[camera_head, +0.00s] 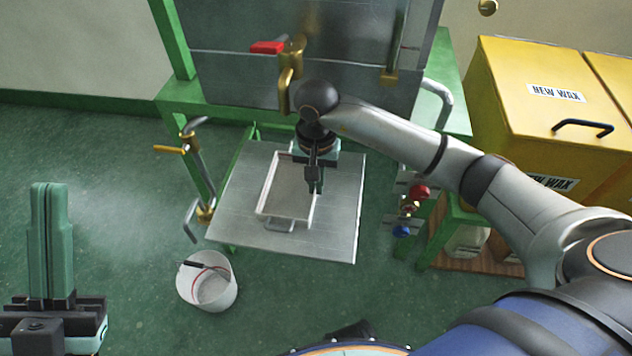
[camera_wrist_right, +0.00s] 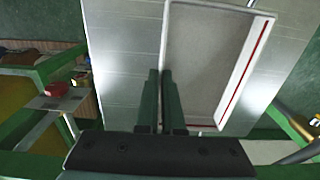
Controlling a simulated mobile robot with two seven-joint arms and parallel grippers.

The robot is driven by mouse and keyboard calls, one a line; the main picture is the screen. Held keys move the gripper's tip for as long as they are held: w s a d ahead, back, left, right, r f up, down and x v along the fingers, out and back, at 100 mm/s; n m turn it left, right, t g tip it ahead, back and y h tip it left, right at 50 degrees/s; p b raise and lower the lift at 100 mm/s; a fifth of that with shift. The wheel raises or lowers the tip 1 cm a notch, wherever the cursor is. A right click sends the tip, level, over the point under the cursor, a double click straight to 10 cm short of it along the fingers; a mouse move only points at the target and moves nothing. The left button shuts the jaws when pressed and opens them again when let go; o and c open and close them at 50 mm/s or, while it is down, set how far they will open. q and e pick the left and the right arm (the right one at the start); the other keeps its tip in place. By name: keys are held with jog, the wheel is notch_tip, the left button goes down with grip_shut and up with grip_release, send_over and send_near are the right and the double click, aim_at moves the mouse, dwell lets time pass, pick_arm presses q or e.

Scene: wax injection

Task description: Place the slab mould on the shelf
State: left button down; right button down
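The slab mould (camera_head: 264,207) is a shallow white rectangular tray with a handle at its near end. It lies on the grey metal shelf (camera_head: 340,225). My right gripper (camera_head: 316,188) reaches down at the mould's right-hand long wall. In the right wrist view the fingers (camera_wrist_right: 162,75) are nearly together, with the wall of the mould (camera_wrist_right: 205,60) running between their tips; they look shut on it. The fingers hide part of that wall. My left gripper (camera_head: 51,190) is at the far left, away from the shelf, its fingers together and empty.
A metal tank (camera_head: 240,75) with brass valves stands on a green frame behind the shelf. A white bucket (camera_head: 222,297) is on the floor at front left. Yellow wax boxes (camera_head: 515,100) stand at right. Red and blue valves (camera_head: 403,230) are right of the shelf.

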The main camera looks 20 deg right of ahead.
jog(key=c, duration=1)
grip_release()
jog(key=shift+c, duration=0.2)
pick_arm(q)
jog(key=shift+f, duration=0.1)
pick_arm(e)
jog(key=shift+r, duration=0.1)
